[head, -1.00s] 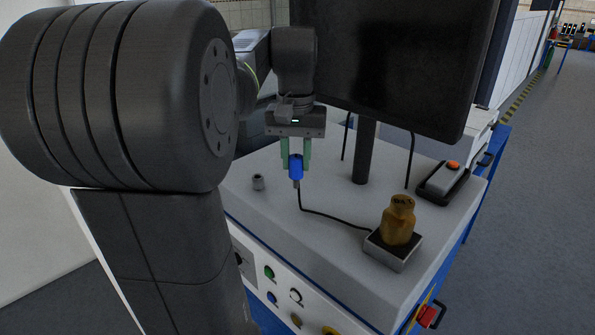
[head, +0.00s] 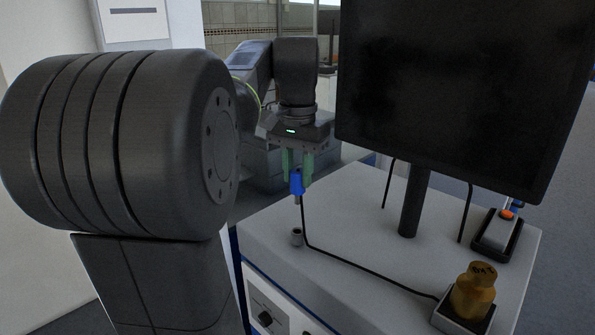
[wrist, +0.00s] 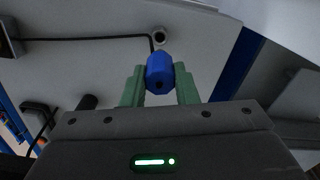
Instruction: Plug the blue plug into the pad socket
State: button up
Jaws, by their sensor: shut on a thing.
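My gripper (head: 298,180) is shut on the blue plug (head: 297,184), held between its green fingers above the white bench top. In the wrist view the blue plug (wrist: 160,74) sits between the fingers, with its black cable running off to the left.
The cable (head: 365,269) runs across the bench top (head: 365,230) to a base under a brass weight (head: 473,290). A dark monitor (head: 450,90) on a post (head: 414,200) stands behind. A black device with an orange button (head: 497,232) lies at the right.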

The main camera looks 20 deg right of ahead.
aim_at(298, 196)
jog(key=shift+f+b, duration=1.65)
jog(key=shift+f, duration=1.2)
jog(key=shift+p, duration=0.85)
jog(key=shift+f+b, duration=1.15)
jog(key=shift+f, duration=0.95)
jog(key=o, duration=1.1)
jog(key=shift+r, duration=0.1)
notch_tip(298, 196, up, 14)
jog(key=shift+f, duration=0.15)
jog(key=shift+f, duration=0.1)
